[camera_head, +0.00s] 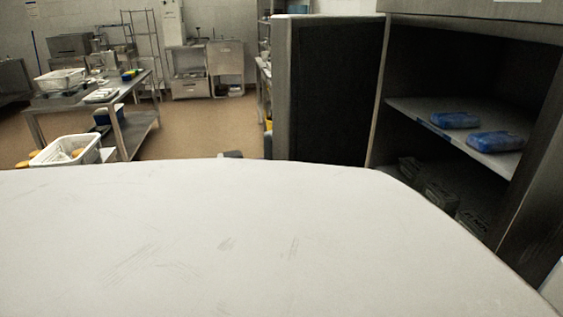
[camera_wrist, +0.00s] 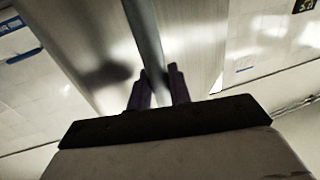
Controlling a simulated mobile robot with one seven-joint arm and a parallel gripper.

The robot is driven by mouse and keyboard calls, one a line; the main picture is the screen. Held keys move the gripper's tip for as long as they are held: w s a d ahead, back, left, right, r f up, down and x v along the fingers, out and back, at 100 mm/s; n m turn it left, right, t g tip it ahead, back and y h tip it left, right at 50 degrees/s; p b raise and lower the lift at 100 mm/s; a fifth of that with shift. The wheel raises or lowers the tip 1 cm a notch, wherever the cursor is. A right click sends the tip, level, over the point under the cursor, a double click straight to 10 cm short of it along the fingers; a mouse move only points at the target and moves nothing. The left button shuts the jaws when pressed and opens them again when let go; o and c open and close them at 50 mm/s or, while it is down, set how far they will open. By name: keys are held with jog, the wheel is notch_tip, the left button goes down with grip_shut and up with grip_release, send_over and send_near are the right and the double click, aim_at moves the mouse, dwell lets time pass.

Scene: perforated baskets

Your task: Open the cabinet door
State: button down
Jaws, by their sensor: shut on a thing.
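The steel cabinet (camera_head: 379,110) stands at the right in the head view, and its inside is exposed. Its dark door (camera_head: 332,95) is swung out at the left of the opening. In the wrist view a grey bar handle (camera_wrist: 145,28) runs down between the two dark fingers of my gripper (camera_wrist: 158,80). The fingers are shut on the handle, in front of a brushed metal panel (camera_wrist: 190,45). My gripper cannot be made out in the head view, and the handle is hidden there.
Blue packs (camera_head: 455,120) lie on the cabinet shelf (camera_head: 420,112), with dark packs (camera_head: 440,195) below. A steel table (camera_head: 110,105) with baskets and a white basket (camera_head: 70,150) stand at the left. Brown floor (camera_head: 195,125) is free between. A large pale surface fills the foreground.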

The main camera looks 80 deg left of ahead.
jog(key=shift+s+a, duration=0.15)
jog(key=shift+a, duration=0.1)
jog(key=c, duration=1.3)
grip_release()
jog(key=shift+c, duration=0.2)
jog(key=b+v, duration=0.2)
jog(key=v, duration=1)
jog(key=shift+b, duration=0.4)
